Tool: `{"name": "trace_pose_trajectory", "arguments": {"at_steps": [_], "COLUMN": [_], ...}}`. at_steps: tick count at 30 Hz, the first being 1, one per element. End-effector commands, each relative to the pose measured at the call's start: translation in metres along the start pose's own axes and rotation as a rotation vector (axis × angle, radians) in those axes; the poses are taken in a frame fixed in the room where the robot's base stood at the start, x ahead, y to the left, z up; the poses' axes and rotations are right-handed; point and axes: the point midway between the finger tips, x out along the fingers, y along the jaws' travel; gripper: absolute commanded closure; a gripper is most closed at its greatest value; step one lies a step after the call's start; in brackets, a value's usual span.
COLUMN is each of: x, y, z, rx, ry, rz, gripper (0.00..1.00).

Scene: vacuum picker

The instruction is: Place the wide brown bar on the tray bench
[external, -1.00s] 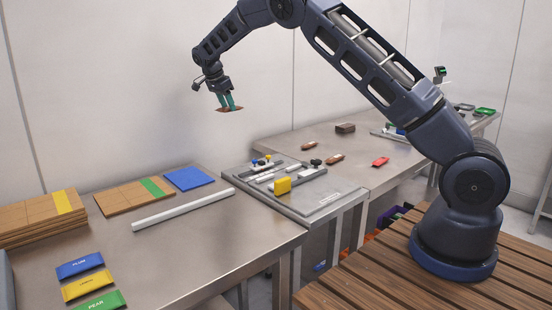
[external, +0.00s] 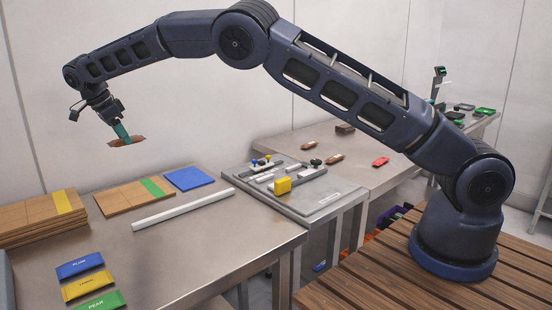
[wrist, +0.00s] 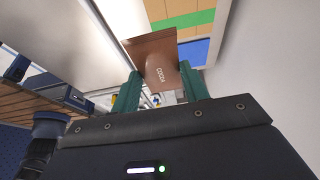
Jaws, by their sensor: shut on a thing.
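My gripper (external: 122,134) is shut on a brown bar (external: 127,142), held in the air above the left metal bench (external: 215,232). In the wrist view the bar (wrist: 152,58) is a flat brown packet lettered "COCOA", pinched between the two green fingers of my gripper (wrist: 160,88). In the external view it hangs above and left of the brown board with the green stripe (external: 135,196). Beside that board are a stack of brown boards with a yellow stripe (external: 40,219) and a blue panel (external: 188,179).
A white strip (external: 183,210) crosses the left bench. Blue (external: 80,265), yellow (external: 87,286) and green (external: 101,302) labels lie at its front. A grey fixture (external: 290,188) with knobs and a yellow block (external: 282,185) stands to the right. Other brown bars (external: 335,159) lie on the farther bench.

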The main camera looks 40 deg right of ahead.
Motion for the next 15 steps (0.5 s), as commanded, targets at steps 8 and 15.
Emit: {"name": "trace_pose_trajectory", "arguments": {"at_steps": [8, 15], "x": [-0.038, -0.062], "y": [0.063, 0.113], "z": [0.102, 0.162], "rx": [-0.004, -0.002], "ry": [-0.001, -0.002], "rz": [-0.002, -0.001], "gripper": [0.78, 0.78]}}
